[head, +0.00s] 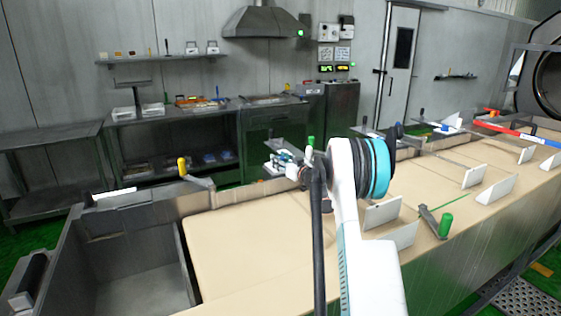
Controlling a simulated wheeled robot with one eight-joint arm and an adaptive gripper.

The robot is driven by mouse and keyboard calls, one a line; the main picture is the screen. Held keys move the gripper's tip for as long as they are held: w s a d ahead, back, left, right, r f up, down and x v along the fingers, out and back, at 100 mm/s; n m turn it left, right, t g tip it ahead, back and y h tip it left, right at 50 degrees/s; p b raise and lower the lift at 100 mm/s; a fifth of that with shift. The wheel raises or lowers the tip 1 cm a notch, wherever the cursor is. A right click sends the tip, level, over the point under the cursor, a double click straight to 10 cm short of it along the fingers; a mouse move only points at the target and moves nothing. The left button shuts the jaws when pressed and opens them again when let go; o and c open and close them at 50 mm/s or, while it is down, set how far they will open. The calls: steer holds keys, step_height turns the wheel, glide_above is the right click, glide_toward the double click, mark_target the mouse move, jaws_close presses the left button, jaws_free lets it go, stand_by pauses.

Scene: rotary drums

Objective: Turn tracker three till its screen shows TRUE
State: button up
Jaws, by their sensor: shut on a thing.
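My arm reaches up from the bottom and bends left at a teal-banded joint. My gripper (290,168) is partly hidden by my own arm, beside an upright green handle (311,142) at the far edge of the conveyor. It looks shut on this handle's crank, but the contact is not clear. A yellow-handled crank (190,170) stands to the left and a dark crank with a thick green handle (445,225) to the right. I cannot tell which crank is tracker three.
The beige conveyor (235,248) runs to the right, with several white upright plates (497,189) on it. An open metal bin (140,275) is at the left. Benches (170,122), a hood (262,22) and a door (400,60) line the back.

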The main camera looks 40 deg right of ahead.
steer(key=m+h, duration=0.1)
steer(key=h, duration=0.1)
steer(key=m+g+h, duration=0.1)
steer(key=m+h, duration=0.1)
steer(key=h, duration=0.1)
steer(key=m+g+h, duration=0.1)
steer(key=m+h, duration=0.1)
steer(key=shift+w+a+h, duration=0.15)
steer(key=shift+a+h, duration=0.1)
steer(key=shift+h, duration=0.15)
steer(key=m+g+h+p, duration=0.1)
steer(key=m+g+h, duration=0.4)
steer(key=g+h, duration=0.1)
steer(key=shift+d+m, duration=0.1)
steer(key=shift+m, duration=0.3)
steer(key=shift+g, duration=0.4)
steer(key=o, duration=1.1)
steer(key=shift+c, duration=0.2)
steer(key=v, duration=1.2)
steer(key=shift+f, duration=0.2)
steer(key=shift+w, duration=0.1)
